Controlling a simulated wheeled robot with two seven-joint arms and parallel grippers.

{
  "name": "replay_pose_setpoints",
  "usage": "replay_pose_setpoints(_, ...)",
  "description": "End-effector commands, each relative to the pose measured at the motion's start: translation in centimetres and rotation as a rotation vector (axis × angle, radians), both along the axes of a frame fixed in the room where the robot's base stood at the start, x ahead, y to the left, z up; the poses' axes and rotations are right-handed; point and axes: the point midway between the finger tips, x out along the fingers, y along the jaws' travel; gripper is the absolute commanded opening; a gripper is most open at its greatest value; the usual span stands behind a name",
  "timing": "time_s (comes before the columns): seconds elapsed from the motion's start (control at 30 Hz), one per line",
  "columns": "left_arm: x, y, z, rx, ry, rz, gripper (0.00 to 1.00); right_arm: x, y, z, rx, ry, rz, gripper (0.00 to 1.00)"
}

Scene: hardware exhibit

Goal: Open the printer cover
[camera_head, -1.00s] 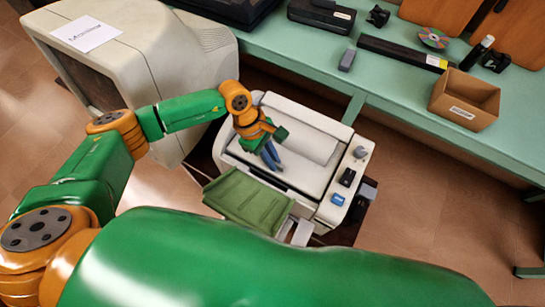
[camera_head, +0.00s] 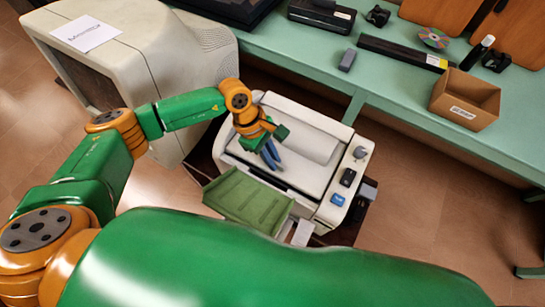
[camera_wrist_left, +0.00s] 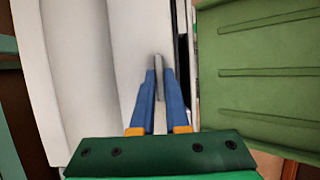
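The white printer (camera_head: 300,115) stands low in front of the green table, and its cover (camera_head: 310,170) looks closed. My left gripper (camera_head: 272,158) reaches down over the cover's front edge. In the left wrist view, its two blue fingers (camera_wrist_left: 159,85) stand close on both sides of a thin grey tab (camera_wrist_left: 158,63) on the white cover (camera_wrist_left: 130,60). The gripper appears shut on this tab; the fingertips partly hide it. A green tray (camera_head: 247,200) sticks out at the printer's front and also shows in the wrist view (camera_wrist_left: 260,60). My right gripper is not in view.
A large old monitor (camera_head: 150,60) stands left of the printer, close to my left arm. The green table (camera_head: 400,95) behind holds a cardboard box (camera_head: 465,100), a disc (camera_head: 433,38) and a black bar (camera_head: 400,52). Printer buttons (camera_head: 347,178) lie at its right side.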

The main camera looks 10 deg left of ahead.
Motion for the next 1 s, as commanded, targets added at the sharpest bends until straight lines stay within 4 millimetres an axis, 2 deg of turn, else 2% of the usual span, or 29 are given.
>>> replay_pose_setpoints(0.27,1.2,-0.3,2.4,-0.004,-0.013,0.0,0.0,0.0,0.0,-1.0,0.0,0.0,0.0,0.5)
replay_pose_setpoints(0.6,3.2,-1.1,5.7,-0.005,-0.016,0.001,0.0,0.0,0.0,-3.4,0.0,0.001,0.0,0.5)
replay_pose_setpoints(1.0,5.0,-1.6,7.9,-0.005,-0.016,0.003,0.0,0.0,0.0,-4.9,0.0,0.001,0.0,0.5)
